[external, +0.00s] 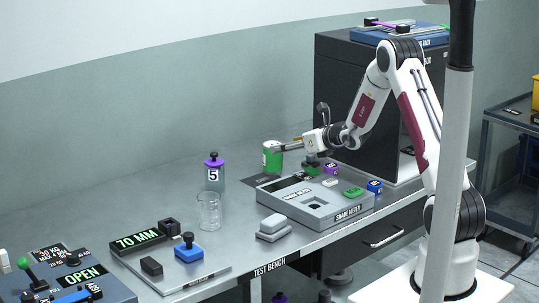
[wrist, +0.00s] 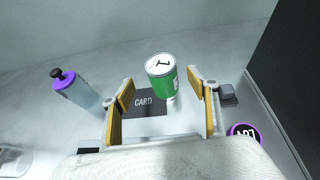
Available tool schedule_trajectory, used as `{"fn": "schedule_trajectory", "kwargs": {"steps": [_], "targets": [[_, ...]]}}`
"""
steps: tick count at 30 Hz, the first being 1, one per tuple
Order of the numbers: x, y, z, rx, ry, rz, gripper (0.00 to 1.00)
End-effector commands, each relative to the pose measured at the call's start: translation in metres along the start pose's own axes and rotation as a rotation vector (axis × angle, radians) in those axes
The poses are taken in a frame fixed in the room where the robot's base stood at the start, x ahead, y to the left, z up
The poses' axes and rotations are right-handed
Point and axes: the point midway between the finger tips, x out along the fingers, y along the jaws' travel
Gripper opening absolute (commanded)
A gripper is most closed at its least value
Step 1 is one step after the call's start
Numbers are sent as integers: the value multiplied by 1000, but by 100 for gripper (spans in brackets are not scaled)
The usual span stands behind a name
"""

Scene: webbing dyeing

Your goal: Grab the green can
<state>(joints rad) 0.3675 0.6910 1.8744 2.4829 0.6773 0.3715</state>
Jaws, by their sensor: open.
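The green can (external: 272,157) stands upright on the bench near the back, with a white lid. In the wrist view the green can (wrist: 161,80) shows a lid marked 1 and lies ahead of and between my finger tips, apart from both. My gripper (external: 283,148) is beside the can, low over the bench. In the wrist view my gripper (wrist: 167,88) is open and empty, with its two yellow-padded fingers on either side. Whether the fingers reach past the can's near side is hard to tell in the external view.
A dark card (wrist: 142,102) lies flat beside the can. A purple-capped bottle (external: 214,172) and a glass beaker (external: 209,211) stand to the left. A grey shade meter (external: 339,214) with small coloured blocks sits in front. A black cabinet (external: 335,65) rises at the right.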

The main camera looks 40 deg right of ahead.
Motion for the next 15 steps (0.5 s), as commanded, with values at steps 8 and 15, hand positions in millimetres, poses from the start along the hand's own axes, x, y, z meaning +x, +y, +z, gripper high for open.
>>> {"fn": "schedule_trajectory", "kwargs": {"steps": [8,15], "targets": [[0,0,1,-2,-1,1,60],[12,0,1,-2,-1,2,60]]}}
